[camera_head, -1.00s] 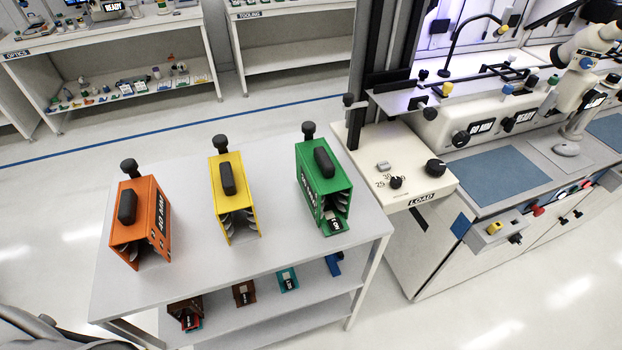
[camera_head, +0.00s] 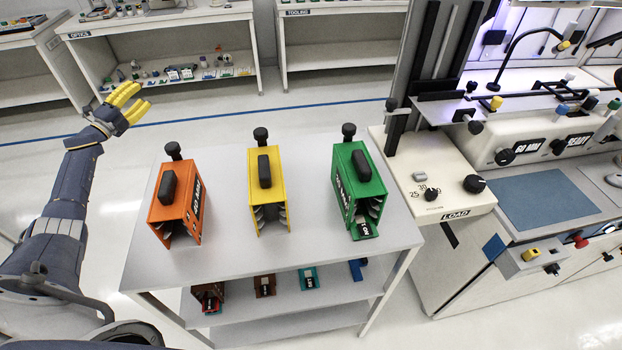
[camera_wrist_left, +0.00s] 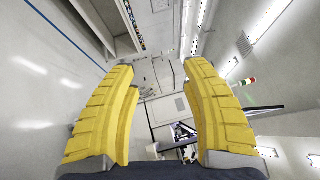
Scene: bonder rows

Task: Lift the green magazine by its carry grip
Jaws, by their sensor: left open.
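The green magazine (camera_head: 345,196) stands upright at the right end of the cart's top shelf, with a black carry grip (camera_head: 361,165) on its top. A black knob rises behind it, and a small labelled tab juts out at its open front. My left gripper (camera_head: 131,103) is up at the left, beyond the cart's left edge and well apart from the magazine. Its yellow fingers are spread and empty, as the left wrist view (camera_wrist_left: 162,85) also shows. My right gripper is not in view.
An orange magazine (camera_head: 167,207) and a yellow magazine (camera_head: 267,207) stand left of the green one on the cart (camera_head: 230,270). Small parts lie on its lower shelf. A white machine with a load station (camera_head: 455,200) stands close on the right. Shelves line the back.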

